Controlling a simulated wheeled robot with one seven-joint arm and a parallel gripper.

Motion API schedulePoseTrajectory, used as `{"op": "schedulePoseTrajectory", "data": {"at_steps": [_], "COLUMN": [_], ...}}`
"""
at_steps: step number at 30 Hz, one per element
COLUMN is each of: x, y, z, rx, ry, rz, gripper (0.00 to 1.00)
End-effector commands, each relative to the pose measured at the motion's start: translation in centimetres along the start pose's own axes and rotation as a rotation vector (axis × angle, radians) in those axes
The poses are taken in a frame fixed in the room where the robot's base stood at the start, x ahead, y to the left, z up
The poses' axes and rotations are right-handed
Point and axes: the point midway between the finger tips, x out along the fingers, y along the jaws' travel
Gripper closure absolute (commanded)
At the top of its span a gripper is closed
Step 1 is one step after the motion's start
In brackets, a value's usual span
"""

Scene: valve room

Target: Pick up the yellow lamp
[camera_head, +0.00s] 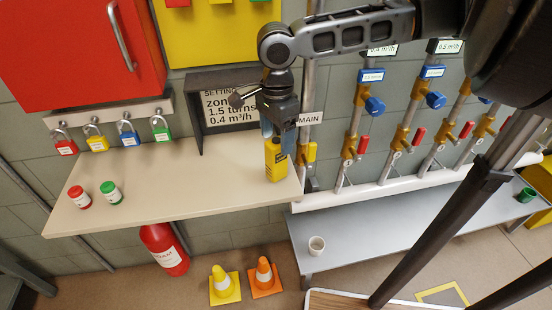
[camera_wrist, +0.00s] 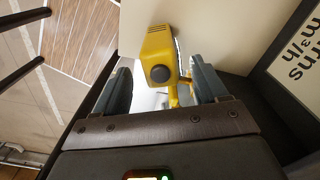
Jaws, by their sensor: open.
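The yellow lamp (camera_head: 276,163) stands upright near the right end of the beige shelf (camera_head: 170,185). My gripper (camera_head: 278,138) points down at the lamp's top, with its grey-blue fingers spread. In the wrist view, the lamp (camera_wrist: 158,42) shows its yellow body and a round black knob. A narrow yellow part of it reaches down between the two open fingers of my gripper (camera_wrist: 163,85), with gaps on both sides. The fingers hide part of the lamp's top in the head view. I cannot tell whether either finger touches it.
A red jar (camera_head: 79,197) and a green jar (camera_head: 110,192) stand at the shelf's left. Pipes with valves (camera_head: 362,145) rise at the right. The shelf's middle is clear.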

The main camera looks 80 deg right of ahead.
Motion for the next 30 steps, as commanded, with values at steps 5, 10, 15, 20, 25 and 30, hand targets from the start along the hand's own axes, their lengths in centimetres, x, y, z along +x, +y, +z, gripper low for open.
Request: {"op": "schedulePoseTrajectory", "data": {"at_steps": [5, 10, 15, 20, 25, 30], "x": [1.8, 2.1, 2.1, 2.1, 2.1, 2.1], "y": [0.0, -0.1, 0.0, 0.0, 0.0, 0.0], "z": [0.0, 0.0, 0.0, 0.0, 0.0, 0.0], "rx": [0.0, 0.0, 0.0, -0.001, -0.001, -0.001], "ry": [-0.001, 0.0, -0.001, -0.001, -0.001, -0.001], "rz": [0.0, -0.002, -0.002, -0.002, -0.002, -0.002], "gripper": [0.28, 0.28, 0.34, 0.5, 0.66, 0.82]}}
